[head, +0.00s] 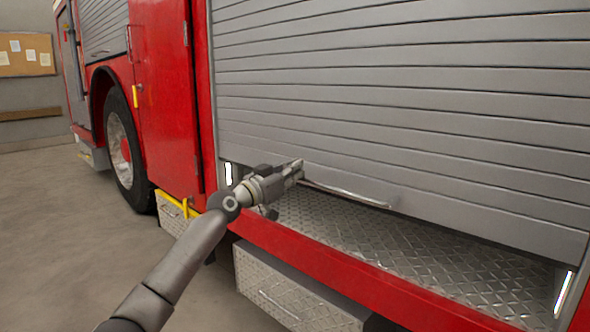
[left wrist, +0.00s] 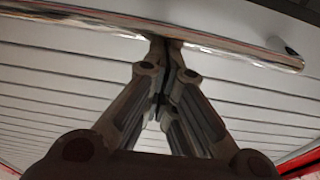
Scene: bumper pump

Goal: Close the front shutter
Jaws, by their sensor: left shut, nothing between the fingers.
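The front shutter (head: 400,110) is a grey slatted roll-up door on the red truck. It is mostly lowered, with a gap between its bottom edge and the diamond-plate floor (head: 400,250) of the compartment. A metal handle bar (head: 345,193) runs along the shutter's lower edge. My left gripper (head: 298,166) is at the left end of this bar in the head view, fingers shut. In the left wrist view the shut fingertips (left wrist: 166,42) meet the bar (left wrist: 230,46) visually; I cannot tell whether they touch it. My right gripper is not in view.
The red sill (head: 330,265) of the truck runs below the opening, above a diamond-plate box (head: 290,292). A wheel (head: 122,148) and a yellow-edged step (head: 175,208) are to the left. The floor (head: 60,240) at left is clear.

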